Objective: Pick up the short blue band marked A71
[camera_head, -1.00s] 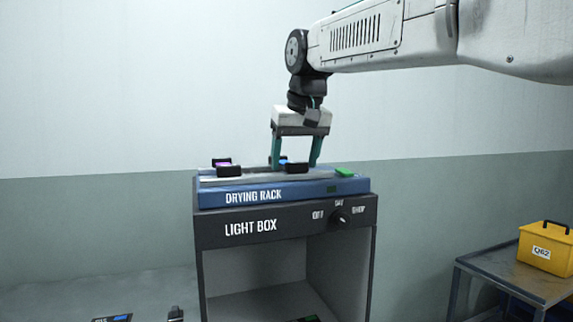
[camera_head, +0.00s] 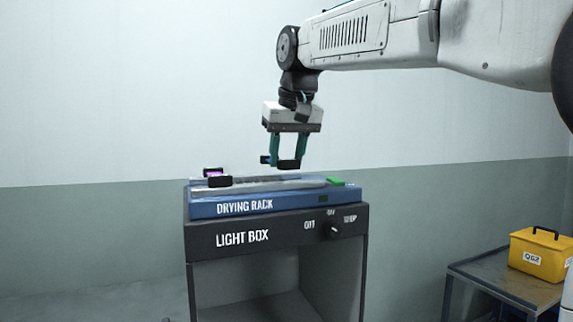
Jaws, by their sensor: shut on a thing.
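My gripper (camera_head: 287,162) is shut on a short band with dark end pieces (camera_head: 289,164), and a small bit of blue shows at its left end. The band hangs level between the fingers, a little above the drying rack (camera_head: 245,207) and apart from it. No A71 mark can be read on it from here. The blue drying rack lies on top of the dark light box (camera_head: 243,239).
A purple band with dark ends (camera_head: 214,174) lies on the rack's left side. A small green piece (camera_head: 335,181) is at its right. A yellow box marked Q62 (camera_head: 541,255) stands on a metal table at right.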

